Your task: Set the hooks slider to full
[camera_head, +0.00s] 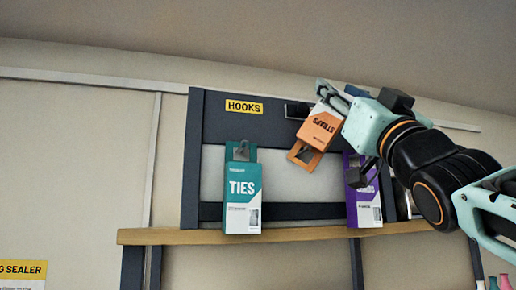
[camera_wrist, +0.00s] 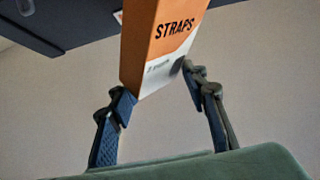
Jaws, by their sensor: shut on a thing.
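The yellow HOOKS label (camera_head: 244,107) is on the dark upper panel of the rack (camera_head: 225,132). A short dark bar with a pale end (camera_head: 296,110) sits to its right, partly behind the carton; I cannot tell whether this is the slider or where it is set. My gripper (camera_wrist: 157,86) is shut on the orange and white STRAPS carton (camera_head: 322,126), near its end. The carton is tilted in front of the panel's right part. It also shows in the wrist view (camera_wrist: 160,38), with a finger on each side.
A teal TIES carton (camera_head: 242,190) and a purple carton (camera_head: 367,212) are at the wooden ledge (camera_head: 290,237). My arm covers part of the purple one. A BAG SEALER sign (camera_head: 22,268) is at lower left. Small coloured items (camera_head: 493,283) show at lower right.

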